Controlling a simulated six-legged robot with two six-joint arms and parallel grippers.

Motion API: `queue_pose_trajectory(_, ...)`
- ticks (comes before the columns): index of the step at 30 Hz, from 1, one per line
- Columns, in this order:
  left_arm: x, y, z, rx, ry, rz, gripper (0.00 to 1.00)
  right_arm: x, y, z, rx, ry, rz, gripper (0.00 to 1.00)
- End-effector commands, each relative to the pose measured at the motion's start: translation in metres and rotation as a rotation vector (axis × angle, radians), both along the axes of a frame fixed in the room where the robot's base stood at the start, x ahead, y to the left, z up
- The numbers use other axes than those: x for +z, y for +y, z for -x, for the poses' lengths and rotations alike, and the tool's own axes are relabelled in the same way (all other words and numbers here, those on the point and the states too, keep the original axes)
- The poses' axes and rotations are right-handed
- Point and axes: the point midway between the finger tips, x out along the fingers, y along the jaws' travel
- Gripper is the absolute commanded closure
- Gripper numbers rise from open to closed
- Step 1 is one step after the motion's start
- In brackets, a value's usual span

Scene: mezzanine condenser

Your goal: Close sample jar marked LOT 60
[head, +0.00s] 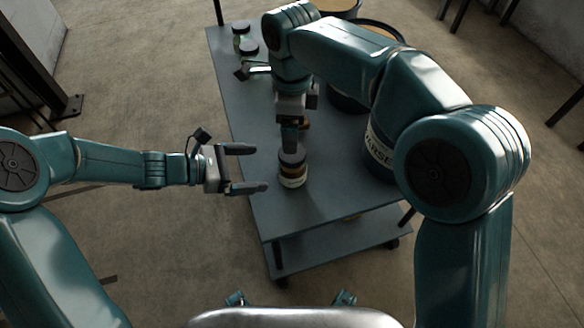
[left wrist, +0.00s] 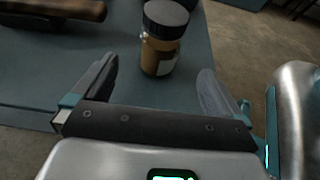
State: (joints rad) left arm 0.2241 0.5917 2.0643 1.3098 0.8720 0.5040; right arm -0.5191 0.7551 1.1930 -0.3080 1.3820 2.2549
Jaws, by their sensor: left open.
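A small jar (head: 292,172) with amber contents, a pale label and a dark top stands upright near the cart's left edge. In the left wrist view the jar (left wrist: 160,55) shows a black lid (left wrist: 166,18) on top; I cannot tell how tight it is. The lot mark is not readable. My left gripper (head: 254,169) is open, fingers pointing at the jar, which stands beyond the fingertips, apart from them. My right gripper (head: 290,134) points down just above the jar in the head view, overlapping its top; its fingers are not clear.
The jar stands on a grey cart top (head: 330,205). Two dark-lidded jars (head: 249,48) (head: 241,30) stand at the far left corner. A large labelled drum (head: 378,155) stands right of the jar, partly behind my right arm. A brown object (left wrist: 50,8) lies at the wrist view's upper left.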

Motion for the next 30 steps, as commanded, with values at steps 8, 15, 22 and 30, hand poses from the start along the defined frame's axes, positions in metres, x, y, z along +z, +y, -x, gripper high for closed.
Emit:
queue_pose_trajectory(8,-0.022,-0.051,-0.018,-0.005,0.0,0.0,0.0,0.0,0.0,-0.002,0.0,0.0,0.0,0.15)
queue_pose_trajectory(15,-0.036,-0.084,-0.029,-0.002,0.0,0.0,0.0,0.0,0.0,-0.003,-0.001,0.0,0.0,0.15)
queue_pose_trajectory(22,-0.041,-0.096,-0.034,-0.001,-0.002,0.0,0.0,0.0,0.0,-0.002,-0.001,0.0,0.0,0.15)
queue_pose_trajectory(30,-0.041,-0.096,-0.034,-0.001,-0.002,0.0,0.0,0.0,0.0,-0.002,-0.001,0.0,0.0,0.15)
